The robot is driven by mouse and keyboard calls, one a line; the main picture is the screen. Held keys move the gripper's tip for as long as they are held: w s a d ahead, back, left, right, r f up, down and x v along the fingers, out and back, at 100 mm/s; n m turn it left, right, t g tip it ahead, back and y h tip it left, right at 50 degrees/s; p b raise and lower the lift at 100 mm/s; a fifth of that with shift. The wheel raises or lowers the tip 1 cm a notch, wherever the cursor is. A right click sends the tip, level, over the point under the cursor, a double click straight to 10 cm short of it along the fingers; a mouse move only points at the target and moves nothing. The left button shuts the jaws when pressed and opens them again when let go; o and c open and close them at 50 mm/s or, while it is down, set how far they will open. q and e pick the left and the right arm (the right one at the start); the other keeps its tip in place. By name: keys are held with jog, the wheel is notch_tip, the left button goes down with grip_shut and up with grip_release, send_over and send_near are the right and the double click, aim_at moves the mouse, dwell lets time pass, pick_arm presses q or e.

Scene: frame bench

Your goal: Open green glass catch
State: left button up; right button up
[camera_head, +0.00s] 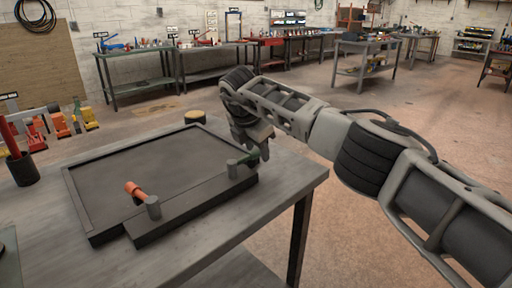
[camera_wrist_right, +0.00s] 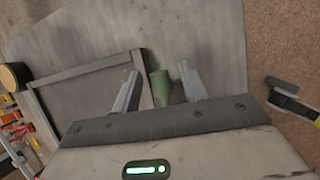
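The green glass catch (camera_head: 243,160) sits at the right end of the front rail of a dark frame (camera_head: 82,205) on the bench. It also shows as a green cylinder in the right wrist view (camera_wrist_right: 161,88). My right gripper (camera_head: 259,147) points down at that corner. In the right wrist view its two fingers (camera_wrist_right: 158,82) are apart, with the green catch between them and gaps visible at the sides. Contact cannot be told. An orange catch (camera_head: 135,190) with a grey post is on the left part of the same rail. My left gripper is not in view.
The grey bench (camera_head: 225,232) is bare in front of the frame. A round yellow-topped item (camera_head: 195,117) stands behind it. A dark cup (camera_head: 22,168) and several red and yellow items (camera_head: 62,125) are at the left. The right table edge is close to my right arm.

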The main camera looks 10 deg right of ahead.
jog(key=shift+s+a+r, duration=0.1)
jog(key=shift+a+r, duration=0.05)
jog(key=shift+r, duration=0.3)
jog(key=v, duration=1.5)
jog(key=shift+b, duration=0.35)
jog(key=shift+f, duration=0.1)
